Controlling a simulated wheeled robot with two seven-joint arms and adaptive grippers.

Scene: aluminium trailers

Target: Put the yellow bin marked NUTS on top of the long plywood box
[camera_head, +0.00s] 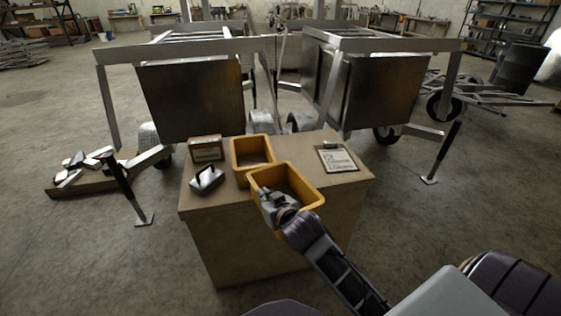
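Two yellow bins stand on a brown, plywood-like box (230,238). The rear bin (238,167) is smaller in view; the front bin (310,194) is nearer to me. No NUTS marking is legible on either, so I cannot tell which bin bears it. My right gripper (272,201) is at the front bin's near left side, over its rim, and covers part of that wall. Whether its fingers are closed on the wall is not clear. My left gripper is not in view.
A small brown box (206,149), a grey handled object (207,180) and a clipboard (338,158) share the box top. Trailers with dark panels (195,98) stand close behind. Jack stands (144,218) are on both sides.

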